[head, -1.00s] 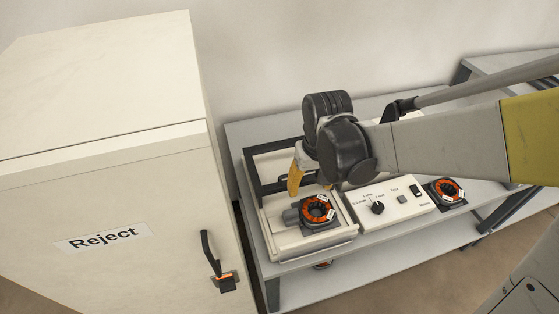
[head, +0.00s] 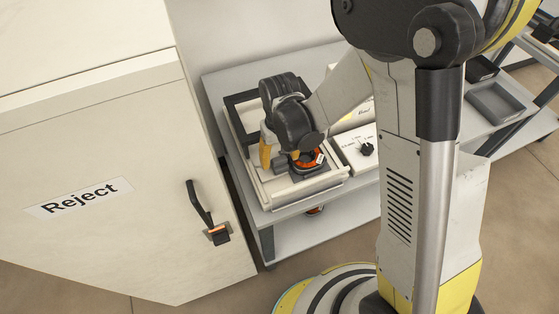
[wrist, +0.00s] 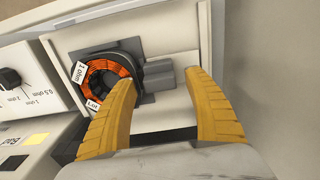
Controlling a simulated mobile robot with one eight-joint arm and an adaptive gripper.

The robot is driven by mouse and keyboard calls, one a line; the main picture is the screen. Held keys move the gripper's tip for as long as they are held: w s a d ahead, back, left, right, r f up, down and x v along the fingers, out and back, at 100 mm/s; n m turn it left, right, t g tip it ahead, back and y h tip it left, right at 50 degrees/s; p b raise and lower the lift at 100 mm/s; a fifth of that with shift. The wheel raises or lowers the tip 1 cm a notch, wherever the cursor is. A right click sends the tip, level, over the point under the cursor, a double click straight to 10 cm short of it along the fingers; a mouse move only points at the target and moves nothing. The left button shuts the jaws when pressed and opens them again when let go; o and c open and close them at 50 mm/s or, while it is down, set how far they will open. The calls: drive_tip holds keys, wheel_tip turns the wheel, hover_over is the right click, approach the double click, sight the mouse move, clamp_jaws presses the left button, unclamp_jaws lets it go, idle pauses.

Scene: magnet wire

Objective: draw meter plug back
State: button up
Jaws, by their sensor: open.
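The meter plug, a grey block (wrist: 167,79), sits against one side of an orange wire coil (wrist: 93,83) with white labels, in a cream tray fixture (wrist: 150,117). In the head view the coil (head: 316,154) shows partly below my gripper, and the plug (head: 280,169) is small there. My gripper (wrist: 163,76) is open, with its yellow fingertips either side of the plug in the wrist view. Whether they touch it I cannot tell. In the head view my gripper (head: 266,155) is over the tray's left part.
The meter box with a dial (head: 366,149) stands right of the tray, partly hidden by my arm. A pale Reject cabinet (head: 130,195) with a black handle stands close on the left. Grey empty trays (head: 500,103) lie at the far right.

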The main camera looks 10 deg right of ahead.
drive_tip(key=shift+f, duration=0.15)
clamp_jaws()
drive_tip(key=a, duration=0.2)
drive_tip(key=s+a, duration=0.1)
drive_tip(key=a, duration=0.1)
drive_tip(key=shift+s, duration=0.1)
drive_tip(key=shift+d, duration=0.15)
drive_tip(key=shift+c, duration=2.2)
unclamp_jaws()
drive_tip(key=o, duration=0.4)
drive_tip(key=shift+a, duration=0.2)
drive_tip(key=shift+o, duration=0.2)
